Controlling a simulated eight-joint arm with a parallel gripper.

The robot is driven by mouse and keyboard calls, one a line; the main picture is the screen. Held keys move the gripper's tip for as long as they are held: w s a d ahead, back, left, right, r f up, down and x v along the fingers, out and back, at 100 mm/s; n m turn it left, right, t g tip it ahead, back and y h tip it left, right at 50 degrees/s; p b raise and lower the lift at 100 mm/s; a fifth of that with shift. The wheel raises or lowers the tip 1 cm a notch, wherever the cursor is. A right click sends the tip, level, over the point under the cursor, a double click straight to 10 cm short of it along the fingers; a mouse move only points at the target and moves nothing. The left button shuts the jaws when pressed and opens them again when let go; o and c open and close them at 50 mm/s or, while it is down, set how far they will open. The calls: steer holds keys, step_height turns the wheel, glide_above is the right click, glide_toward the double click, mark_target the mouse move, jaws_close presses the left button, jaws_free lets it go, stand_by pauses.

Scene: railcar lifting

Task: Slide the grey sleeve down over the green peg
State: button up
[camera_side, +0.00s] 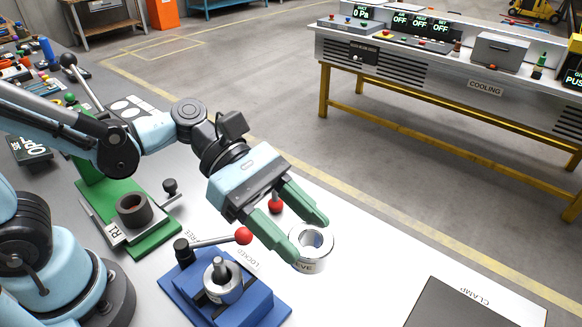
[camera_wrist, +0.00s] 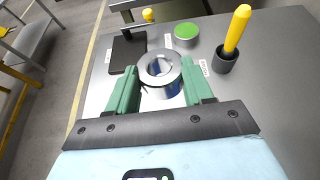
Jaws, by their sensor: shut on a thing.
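The grey sleeve (camera_side: 322,259) is a short metal ring with a wide hole and lettering on its side. My gripper (camera_side: 308,239) has green fingers shut on it from both sides. The sleeve looks upright over the pale table, but its height above it is hard to judge. In the wrist view the sleeve (camera_wrist: 147,68) sits between my green fingertips (camera_wrist: 161,88). A round green top (camera_wrist: 187,31) with a grey rim, possibly the green peg, shows beyond the sleeve, up and to the right, apart from it. I cannot make out the green peg in the side view.
A blue fixture (camera_side: 228,293) with a red-knobbed lever stands left of my gripper. A green fixture (camera_side: 140,225) is farther left. A dark plate (camera_side: 470,305) lies at the lower right. In the wrist view, a yellow handle (camera_wrist: 237,30) stands in a dark cup (camera_wrist: 226,62).

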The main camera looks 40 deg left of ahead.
step_height(320, 180, up, 4)
glide_above(215, 259)
steer(key=w+a, duration=0.1)
steer(key=a, duration=0.1)
steer(key=shift+s+a+f, duration=0.1)
steer(key=shift+s+f, duration=0.15)
steer(key=shift+f, duration=1)
steer(key=shift+s+f, duration=0.2)
steer(key=shift+f, duration=1.05)
steer(key=shift+f, duration=2.15)
stand_by(0.4)
steer(key=o, duration=1.4)
steer(key=shift+c, duration=0.2)
